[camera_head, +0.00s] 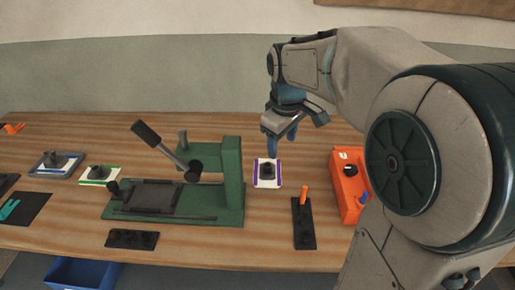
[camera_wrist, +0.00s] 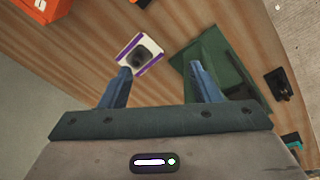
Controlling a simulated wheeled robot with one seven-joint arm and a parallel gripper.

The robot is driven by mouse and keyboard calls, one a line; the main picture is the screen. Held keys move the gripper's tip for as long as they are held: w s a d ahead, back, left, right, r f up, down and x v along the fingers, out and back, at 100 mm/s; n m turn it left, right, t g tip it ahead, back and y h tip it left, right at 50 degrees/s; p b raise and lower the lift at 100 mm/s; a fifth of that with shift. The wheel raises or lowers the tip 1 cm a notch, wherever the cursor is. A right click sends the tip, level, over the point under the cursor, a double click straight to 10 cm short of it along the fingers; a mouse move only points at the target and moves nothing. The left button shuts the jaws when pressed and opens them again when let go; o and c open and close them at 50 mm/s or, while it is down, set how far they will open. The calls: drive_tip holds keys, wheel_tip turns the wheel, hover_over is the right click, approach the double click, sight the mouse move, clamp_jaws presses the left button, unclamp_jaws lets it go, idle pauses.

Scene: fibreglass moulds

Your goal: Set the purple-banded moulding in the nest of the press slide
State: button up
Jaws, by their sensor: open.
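The purple-banded moulding (camera_head: 267,181) lies flat on the bench, right of the green press. It is a white plate with purple edges and a dark raised block in its middle. It also shows in the wrist view (camera_wrist: 127,58), just beyond one fingertip. The press (camera_head: 232,175) has a green base and column and a dark lever. Its slide (camera_head: 150,195) is a dark plate on the left of the base, and I see no moulding on it. My gripper (camera_head: 280,137) is above and behind the moulding, open and empty; both blue fingers (camera_wrist: 158,75) show apart in the wrist view.
A green-edged moulding (camera_head: 99,179) and a tray (camera_head: 40,170) holding another part are left of the press. A dark holder with an orange-handled tool (camera_head: 304,225) and an orange box (camera_head: 350,205) stand to the right. A blue bin (camera_head: 85,275) is below the front edge.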

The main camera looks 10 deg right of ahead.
drive_tip(key=w+f+n+g+b, duration=0.1)
drive_tip(key=w+f+n, duration=0.3)
drive_tip(key=w, duration=0.6)
drive_tip(key=n, duration=0.4)
hover_over(267, 169)
drive_tip(key=w, duration=0.2)
wheel_tip(267, 169, down, 5)
drive_tip(key=shift+g, duration=0.4)
drive_tip(key=f, duration=0.9)
drive_tip(key=f+p, duration=0.1)
drive_tip(key=f, duration=0.4)
drive_tip(key=shift+s+d, duration=0.2)
drive_tip(key=shift+d, duration=0.05)
clamp_jaws()
